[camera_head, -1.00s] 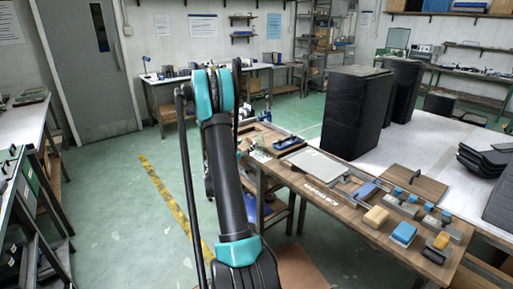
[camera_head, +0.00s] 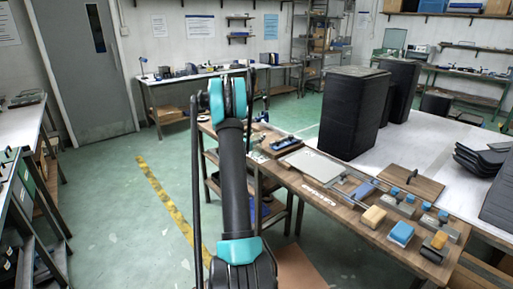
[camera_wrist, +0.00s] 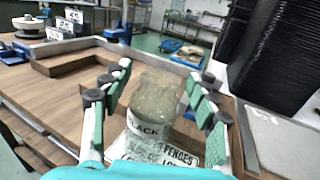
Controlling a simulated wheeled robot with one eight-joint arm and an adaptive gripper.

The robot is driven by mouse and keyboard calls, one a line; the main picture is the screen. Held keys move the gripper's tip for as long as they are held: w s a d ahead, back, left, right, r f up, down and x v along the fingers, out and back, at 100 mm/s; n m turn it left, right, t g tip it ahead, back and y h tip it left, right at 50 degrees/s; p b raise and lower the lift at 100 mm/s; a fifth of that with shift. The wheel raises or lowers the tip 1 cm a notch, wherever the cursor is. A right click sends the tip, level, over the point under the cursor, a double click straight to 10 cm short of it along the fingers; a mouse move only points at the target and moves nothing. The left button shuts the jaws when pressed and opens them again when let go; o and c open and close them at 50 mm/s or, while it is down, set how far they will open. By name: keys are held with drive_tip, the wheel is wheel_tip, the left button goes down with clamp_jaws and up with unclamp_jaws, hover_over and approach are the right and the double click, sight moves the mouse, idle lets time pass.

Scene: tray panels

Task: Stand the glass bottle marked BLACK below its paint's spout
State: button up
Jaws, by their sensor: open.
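The glass bottle (camera_wrist: 155,98) stands upright on the wooden table in the wrist view, with a white label reading BLACK facing me. My gripper (camera_wrist: 158,78) is open, with its green-padded fingers on either side of the bottle. Gaps show between the fingers and the glass, so I see no firm grip. In the head view my own arm hides the bottle and gripper. A clear paint spout cannot be made out; small white lettered cards (camera_wrist: 70,22) stand at the upper left of the wrist view.
A lettered white sign (camera_wrist: 182,154) lies by the bottle. A low wooden frame (camera_wrist: 75,62) is behind it to the left, and a dark stack (camera_wrist: 265,55) rises at right. The bench (camera_head: 330,200) carries a grey panel (camera_head: 316,165) and several blocks.

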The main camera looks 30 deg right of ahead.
drive_tip(key=shift+w+d, duration=0.1)
drive_tip(key=shift+d, duration=0.1)
clamp_jaws()
idle(0.3)
